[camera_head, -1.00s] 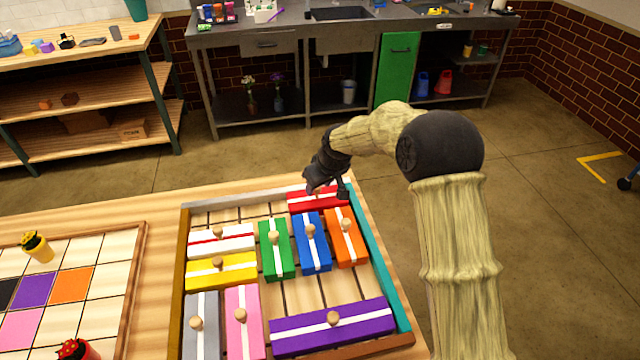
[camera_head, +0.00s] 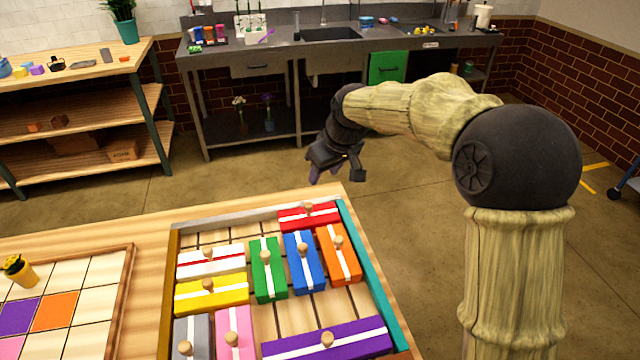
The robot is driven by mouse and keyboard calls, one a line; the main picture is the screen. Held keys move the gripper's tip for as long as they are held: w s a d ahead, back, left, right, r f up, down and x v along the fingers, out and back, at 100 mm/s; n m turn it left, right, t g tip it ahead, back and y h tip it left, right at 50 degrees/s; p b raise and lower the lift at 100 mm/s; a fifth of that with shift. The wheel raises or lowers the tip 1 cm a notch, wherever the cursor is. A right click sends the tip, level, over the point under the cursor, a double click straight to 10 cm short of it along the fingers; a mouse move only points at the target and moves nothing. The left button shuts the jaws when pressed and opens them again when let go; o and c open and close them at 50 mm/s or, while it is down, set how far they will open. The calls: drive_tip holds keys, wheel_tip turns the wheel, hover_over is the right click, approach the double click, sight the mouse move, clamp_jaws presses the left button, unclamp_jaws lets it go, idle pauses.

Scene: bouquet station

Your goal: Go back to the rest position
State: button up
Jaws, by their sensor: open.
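My gripper (camera_head: 337,177) hangs in the air beyond the far edge of the table, above and behind the red block. It is open, and no object shows between its fingers. My arm reaches in from the right side of the view. Below it, a framed tray (camera_head: 174,262) holds several knobbed blocks: red (camera_head: 290,219), white (camera_head: 225,262), yellow (camera_head: 190,299), green (camera_head: 271,284), blue (camera_head: 309,272), orange (camera_head: 345,266), grey (camera_head: 184,329), pink (camera_head: 241,322) and purple (camera_head: 300,348). Nothing touches my gripper.
A wooden shelf (camera_head: 110,105) stands at the back left. A metal sink counter (camera_head: 280,47) runs along the back wall. The floor between is clear.

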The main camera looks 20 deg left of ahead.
drive_tip(key=shift+v, duration=1)
drive_tip(key=shift+d, duration=0.1)
drive_tip(key=s+d+f+m+h+p, duration=0.1)
drive_tip(key=s+d+f+m, duration=0.2)
drive_tip(key=d, duration=0.7)
drive_tip(key=s+d+f+m+h+p, duration=0.1)
drive_tip(key=s+d+m+h+p, duration=0.2)
drive_tip(key=d, duration=0.7)
drive_tip(key=s+d+f+m, duration=0.3)
drive_tip(key=s+d+m, duration=0.1)
drive_tip(key=s+d, duration=0.7)
drive_tip(key=s, duration=0.2)
drive_tip(key=shift+s+m, duration=0.3)
